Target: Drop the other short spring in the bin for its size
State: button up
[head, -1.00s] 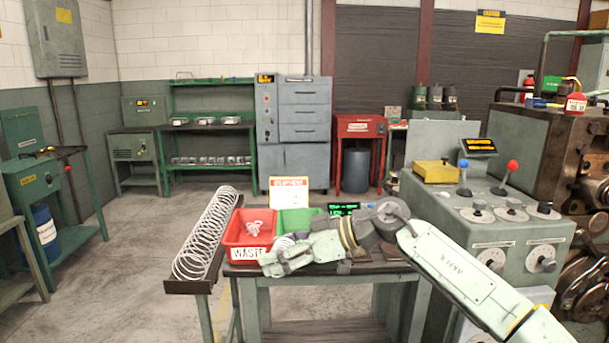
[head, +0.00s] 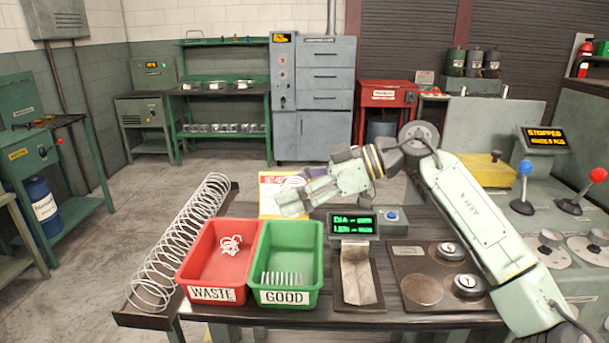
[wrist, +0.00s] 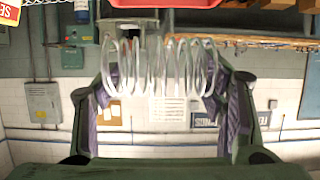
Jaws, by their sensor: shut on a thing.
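My gripper (wrist: 160,95) is shut on a short pale spring (wrist: 160,70), which lies crosswise between the fingers in the wrist view. In the head view my gripper (head: 285,203) is seen beyond and above the bins, and the spring is mostly hidden. The red bin (head: 213,295) is labelled WASTE and holds a tangled white wire (head: 231,244). The green bin (head: 308,295), labelled GOOD, is to its right, with a short coiled spring (head: 283,278) lying inside near the front. Neither label names a size.
A long spring (head: 185,240) lies in a dark trough (head: 140,318) left of the bins. A gauge with a green display (head: 353,225) stands right of the green bin. A plate with round weights (head: 440,275) lies farther right. A yellow-edged sign (head: 272,190) stands behind the bins.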

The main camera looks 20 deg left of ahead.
jog(key=shift+w+f, duration=0.1)
jog(key=shift+w, duration=0.1)
jog(key=shift+s+f+b, duration=0.1)
jog(key=shift+f+b, duration=0.35)
jog(key=shift+b, duration=0.1)
notch_tip(320, 180, down, 5)
jog(key=b, duration=0.4)
jog(key=shift+r, duration=0.1)
jog(key=o, duration=1.4)
jog(key=shift+c, duration=0.2)
jog(key=v, duration=1.2)
